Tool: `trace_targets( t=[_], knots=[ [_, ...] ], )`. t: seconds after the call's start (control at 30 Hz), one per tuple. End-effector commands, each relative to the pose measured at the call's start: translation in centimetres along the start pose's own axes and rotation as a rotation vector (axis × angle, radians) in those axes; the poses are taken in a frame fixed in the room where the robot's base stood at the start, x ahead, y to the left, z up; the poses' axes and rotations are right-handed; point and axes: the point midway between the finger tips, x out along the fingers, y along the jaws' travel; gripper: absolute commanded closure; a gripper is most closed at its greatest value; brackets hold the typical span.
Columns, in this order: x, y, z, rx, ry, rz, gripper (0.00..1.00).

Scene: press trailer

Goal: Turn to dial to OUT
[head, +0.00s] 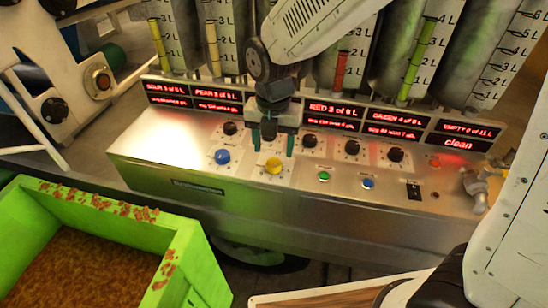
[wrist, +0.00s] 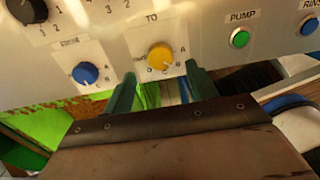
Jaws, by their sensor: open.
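The yellow dial (head: 273,166) is on the metal control panel, with my gripper (head: 272,143) just above it in the head view. In the wrist view the yellow dial (wrist: 160,57) sits under the label "TO", with small letters around it, an A at its right. I cannot read its pointer setting or an OUT mark. My gripper (wrist: 157,88) is open, its two green fingers apart and empty. The fingertips are below and to either side of the dial in the wrist view; I cannot tell whether they touch the panel.
A blue knob (head: 222,157) is left of the dial. Green (head: 324,177) and blue (head: 368,183) buttons are to its right. Several black knobs line the panel (head: 150,150) under red displays. Graduated tanks stand behind. A green bin (head: 90,222) is at front left.

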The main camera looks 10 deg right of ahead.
Motion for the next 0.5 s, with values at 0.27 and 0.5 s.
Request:
trace_targets(
  t=[0.27, 0.5],
  knots=[
    [4.0, -0.1, 0.0, 0.003, 0.002, -0.002, 0.42],
    [4.8, 0.0, 0.0, 0.003, 0.0, 0.0, 0.42]
  ],
)
